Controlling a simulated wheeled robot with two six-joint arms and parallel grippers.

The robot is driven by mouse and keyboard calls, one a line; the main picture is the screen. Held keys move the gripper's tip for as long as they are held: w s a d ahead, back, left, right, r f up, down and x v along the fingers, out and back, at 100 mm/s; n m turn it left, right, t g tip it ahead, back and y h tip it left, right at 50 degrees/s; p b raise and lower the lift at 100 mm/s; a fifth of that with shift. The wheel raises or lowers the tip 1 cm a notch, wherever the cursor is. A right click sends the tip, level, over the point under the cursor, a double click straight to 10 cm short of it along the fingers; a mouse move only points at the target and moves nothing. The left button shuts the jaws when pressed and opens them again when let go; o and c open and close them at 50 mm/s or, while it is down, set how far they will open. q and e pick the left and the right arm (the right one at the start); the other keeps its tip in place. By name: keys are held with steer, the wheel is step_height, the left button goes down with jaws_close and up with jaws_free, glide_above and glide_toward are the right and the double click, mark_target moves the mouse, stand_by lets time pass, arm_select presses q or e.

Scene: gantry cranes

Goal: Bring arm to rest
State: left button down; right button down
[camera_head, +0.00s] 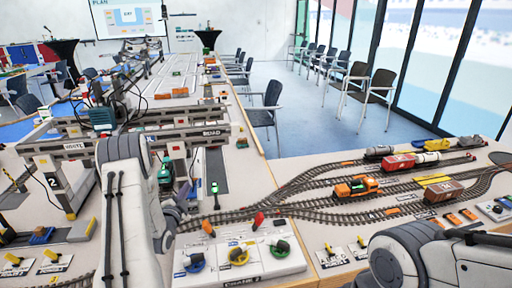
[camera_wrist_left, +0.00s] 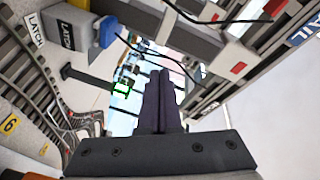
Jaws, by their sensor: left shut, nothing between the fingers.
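My left arm (camera_head: 130,210) rises in front of the gantry crane model at the left of the head view. Its gripper is mostly hidden there behind my own arm links. In the left wrist view my left gripper (camera_wrist_left: 160,78) shows two dark fingers pressed together, with nothing between them. The fingers appear clear of the crane and table parts around them. My right arm (camera_head: 430,260) is at the lower right of the head view, over the table's front. Its gripper is outside the frame.
A gantry crane (camera_head: 210,133) stands close by my left arm. A control panel (camera_head: 240,262) with coloured knobs sits at the front. Tracks carry an orange locomotive (camera_head: 357,187) and a brown wagon (camera_head: 443,191).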

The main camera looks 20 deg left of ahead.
arm_select(q)
steer(key=w+d+r+g+h, duration=0.2)
steer(key=d, duration=0.8)
steer(key=w+d+r+g+h, duration=0.2)
steer(key=w+d+r+g, duration=0.1)
steer(key=d, duration=0.8)
steer(key=s+d+r+n+g+h, duration=0.1)
steer(key=s+d, duration=0.2)
steer(key=d, duration=0.2)
steer(key=s+d+r+g, duration=0.1)
steer(key=s+d+g, duration=0.15)
steer(key=d, duration=0.25)
steer(key=s+d+r+n+g, duration=0.1)
steer(key=s+d+g, duration=0.1)
steer(key=s+d, duration=0.45)
steer(key=s+d+r+g, duration=0.15)
steer(key=s+d, duration=0.25)
steer(key=s, duration=0.5)
steer(key=s+d+r+g, duration=0.1)
steer(key=s+g, duration=0.4)
steer(key=s, duration=1.2)
steer(key=shift+s+d+r+p, duration=0.15)
steer(key=shift+s+r+p, duration=0.15)
steer(key=shift+s, duration=0.1)
